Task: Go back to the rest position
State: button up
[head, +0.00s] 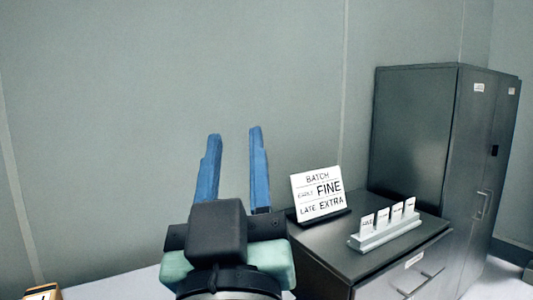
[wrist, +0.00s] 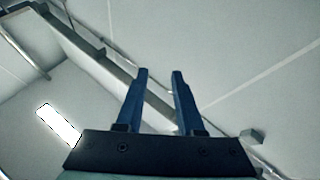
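My gripper (head: 234,137) is raised in the middle of the head view, in front of a plain grey wall. Its two blue fingers point up and stand apart with nothing between them. In the wrist view my gripper (wrist: 160,74) also shows parted, empty fingers. Behind them are only wall, ceiling and a long beam. No powder sifter shows in either view.
A dark low cabinet (head: 330,254) at the right bears a white batch sign (head: 318,193) and a rack (head: 386,236) of several white cards. A tall dark locker (head: 412,135) stands behind it. A pale surface (head: 125,287) and an orange object (head: 42,292) show at the lower left.

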jog(key=s+d+r+m+t+h, duration=0.1)
jog(key=s+d+r+m+t, duration=0.2)
jog(key=s+r, duration=0.3)
jog(key=shift+s+d+r+h, duration=0.2)
jog(key=shift+r+h, duration=0.1)
jog(key=shift+r, duration=0.35)
